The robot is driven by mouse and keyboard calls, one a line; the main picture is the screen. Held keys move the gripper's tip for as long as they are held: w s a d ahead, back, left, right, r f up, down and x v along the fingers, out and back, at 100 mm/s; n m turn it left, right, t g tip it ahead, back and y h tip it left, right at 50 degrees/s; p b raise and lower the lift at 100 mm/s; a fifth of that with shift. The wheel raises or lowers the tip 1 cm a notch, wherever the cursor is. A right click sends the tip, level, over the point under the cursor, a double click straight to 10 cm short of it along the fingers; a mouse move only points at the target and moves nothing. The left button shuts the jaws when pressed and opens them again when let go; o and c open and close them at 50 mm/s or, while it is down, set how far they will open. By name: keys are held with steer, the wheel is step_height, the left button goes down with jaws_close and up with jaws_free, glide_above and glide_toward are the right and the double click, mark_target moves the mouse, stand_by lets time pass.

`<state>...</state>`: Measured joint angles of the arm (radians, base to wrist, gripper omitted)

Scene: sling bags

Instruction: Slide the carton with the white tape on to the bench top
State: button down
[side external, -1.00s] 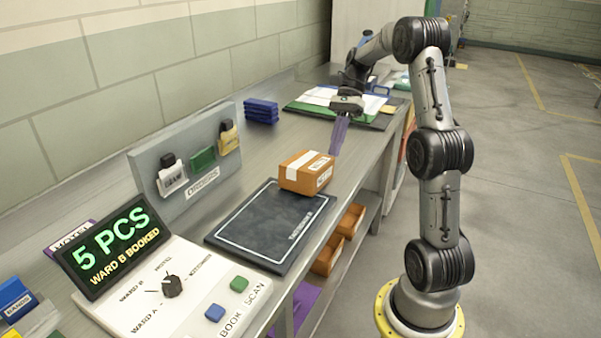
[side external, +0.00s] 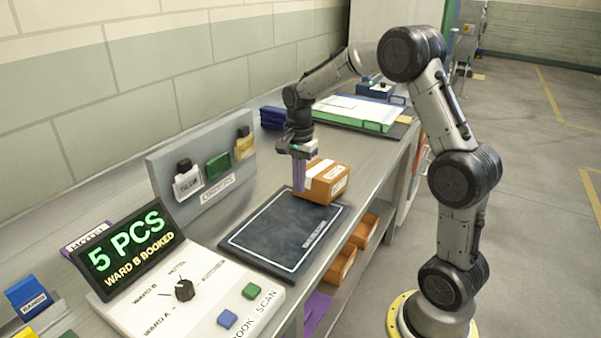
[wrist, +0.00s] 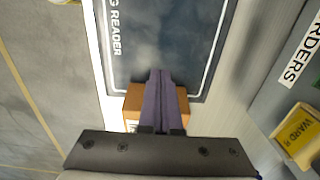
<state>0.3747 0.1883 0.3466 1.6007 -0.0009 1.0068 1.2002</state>
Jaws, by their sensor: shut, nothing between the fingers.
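The orange carton (side external: 338,186) has white tape across its top and a printed label on its side. It sits at the far end of the dark reader mat (side external: 262,243), overlapping its edge. My gripper (side external: 299,188) is shut and empty, its purple fingers pointing down beside the carton's left part and hiding some of it. I cannot tell whether they touch it. In the wrist view the closed fingers (wrist: 158,75) cross in front of the carton (wrist: 132,103), and their tips show over the mat. The metal bench top (side external: 345,150) is bare beyond the carton.
A console (side external: 200,300) with a knob and buttons is in front, beside a display reading 5 PCS. A green-edged tray (side external: 355,113) and blue blocks (side external: 273,118) lie farther back. Orange bins (side external: 342,265) sit below.

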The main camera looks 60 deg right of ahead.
mark_target(321, 171)
step_height(321, 171, down, 5)
steer(key=shift+f, duration=0.2)
steer(key=d, duration=0.3)
steer(key=shift+d, duration=0.15)
steer(key=shift+d+r, duration=0.1)
steer(key=shift+d, duration=0.25)
steer(key=d, duration=0.8)
steer(key=shift+d, duration=0.15)
